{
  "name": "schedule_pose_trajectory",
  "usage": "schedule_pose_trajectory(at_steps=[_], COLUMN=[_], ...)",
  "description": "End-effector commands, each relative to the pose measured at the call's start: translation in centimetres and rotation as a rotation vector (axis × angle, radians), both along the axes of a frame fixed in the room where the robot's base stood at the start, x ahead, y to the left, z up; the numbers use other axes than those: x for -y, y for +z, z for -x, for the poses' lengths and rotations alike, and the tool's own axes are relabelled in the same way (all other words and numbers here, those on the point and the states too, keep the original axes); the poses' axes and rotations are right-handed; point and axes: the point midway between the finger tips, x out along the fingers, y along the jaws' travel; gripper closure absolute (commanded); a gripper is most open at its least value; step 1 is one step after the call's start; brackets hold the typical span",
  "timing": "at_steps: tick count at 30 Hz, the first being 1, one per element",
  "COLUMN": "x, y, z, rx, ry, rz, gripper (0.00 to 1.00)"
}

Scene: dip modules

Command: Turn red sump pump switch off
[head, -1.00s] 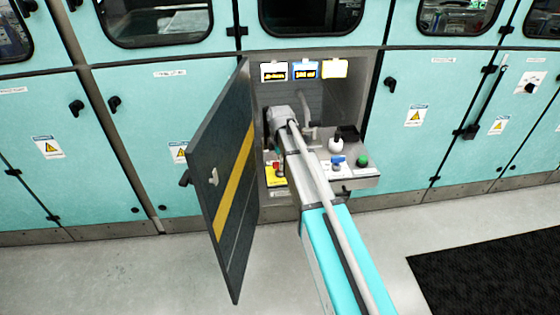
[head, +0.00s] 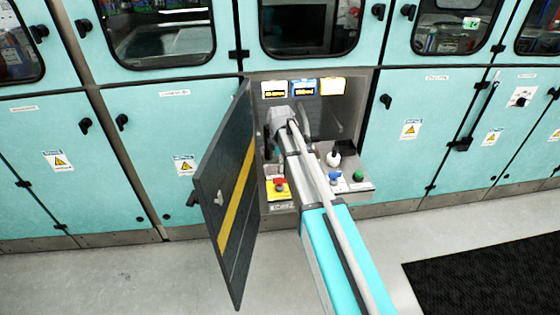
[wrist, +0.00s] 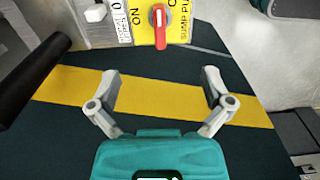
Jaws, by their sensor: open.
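The red sump pump switch (wrist: 158,27) is a rotary handle on a yellow plate (wrist: 178,12) at the top of the wrist view. Its handle lies along the picture's vertical. "ON" is printed to its left; the word to its right is cut off. In the head view the red switch (head: 280,183) sits on its yellow plate at the left of the recess panel. My gripper (wrist: 163,82) is open and empty in the wrist view, with the switch beyond its fingertips and apart from them. In the head view my arm hides the gripper.
An open dark door with a yellow stripe (head: 234,180) stands left of the recess; it also fills much of the wrist view (wrist: 160,152). A blue knob (head: 335,178), a green button (head: 358,175) and a white knob (head: 333,159) are on the panel's right.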

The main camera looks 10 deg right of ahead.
Motion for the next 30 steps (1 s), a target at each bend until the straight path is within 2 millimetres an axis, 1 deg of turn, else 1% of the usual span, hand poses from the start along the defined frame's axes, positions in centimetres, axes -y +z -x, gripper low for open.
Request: schedule_pose_trajectory(at_steps=[1, 16, 18, 30], x=[0.0, 0.0, 0.4, 2.2], y=[0.9, 4.9, 4.6, 4.8], z=[0.0, 0.0, 1.0, 5.1], rx=[0.000, 0.000, 0.000, 0.000], ry=[0.000, 0.000, -0.045, -0.328], rz=[0.000, 0.000, 0.000, 0.000], gripper=[0.00, 0.00, 0.00, 0.00])
